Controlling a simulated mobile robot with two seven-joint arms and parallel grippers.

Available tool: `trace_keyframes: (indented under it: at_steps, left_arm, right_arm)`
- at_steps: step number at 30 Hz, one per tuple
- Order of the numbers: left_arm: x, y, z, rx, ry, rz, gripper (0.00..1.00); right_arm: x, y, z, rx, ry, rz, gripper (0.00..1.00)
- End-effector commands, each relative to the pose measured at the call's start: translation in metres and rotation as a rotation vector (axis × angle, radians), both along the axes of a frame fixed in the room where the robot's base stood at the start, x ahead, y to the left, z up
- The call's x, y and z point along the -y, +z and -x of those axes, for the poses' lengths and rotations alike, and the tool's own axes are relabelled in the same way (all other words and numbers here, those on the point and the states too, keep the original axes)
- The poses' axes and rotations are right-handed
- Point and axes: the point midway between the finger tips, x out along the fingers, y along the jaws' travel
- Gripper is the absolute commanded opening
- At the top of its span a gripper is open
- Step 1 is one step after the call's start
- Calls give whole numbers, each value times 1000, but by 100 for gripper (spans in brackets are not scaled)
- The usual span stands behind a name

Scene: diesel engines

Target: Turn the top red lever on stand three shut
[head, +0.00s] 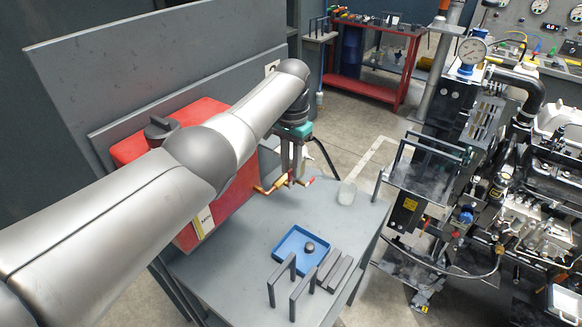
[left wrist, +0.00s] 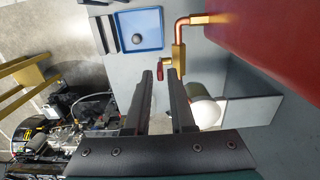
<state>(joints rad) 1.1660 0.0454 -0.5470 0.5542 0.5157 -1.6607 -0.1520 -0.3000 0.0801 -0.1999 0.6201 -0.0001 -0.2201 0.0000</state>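A red tank (head: 150,150) stands on a grey bench, with a brass fitting (head: 270,187) coming out of its right side. A small red lever (head: 309,181) is at the end of the brass pipework. In the left wrist view the red lever (left wrist: 160,70) shows beside the bent brass pipe (left wrist: 181,45). My left gripper (head: 291,178) points down at the brass pipework. In the left wrist view its fingers (left wrist: 160,74) are apart, and the lever appears between their tips; I cannot tell whether they touch it. My arm hides part of the tank and a number sign. My right gripper is out of view.
A blue tray (head: 281,238) with a dark round piece lies on the bench, near grey handles (head: 294,285) and bars. A clear cup (head: 347,193) stands near the bench's right edge. An engine (head: 530,190) stands at the right; a red cart (head: 375,90) stands behind.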

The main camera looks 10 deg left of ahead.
Motion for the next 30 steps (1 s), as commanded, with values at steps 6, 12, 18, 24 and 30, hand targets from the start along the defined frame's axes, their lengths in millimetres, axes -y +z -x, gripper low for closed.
trace_keyframes:
  at_steps: [6, 12, 18, 24, 30]
  left_arm:
    - [0, 48, -2, 8, -1, 0, 22]
    - [1, 96, -2, 4, 0, 0, 22]
    - [1, 129, -2, 1, 0, 0, 22]
    - [1, 141, -2, 0, 0, 0, 22]
    - [1, 141, -2, -1, 0, 0, 22]
  right_arm:
    - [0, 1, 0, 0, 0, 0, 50]
    - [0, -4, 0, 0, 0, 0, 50]
    - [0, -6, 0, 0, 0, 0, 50]
    - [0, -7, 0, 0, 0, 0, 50]
    - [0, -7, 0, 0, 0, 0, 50]
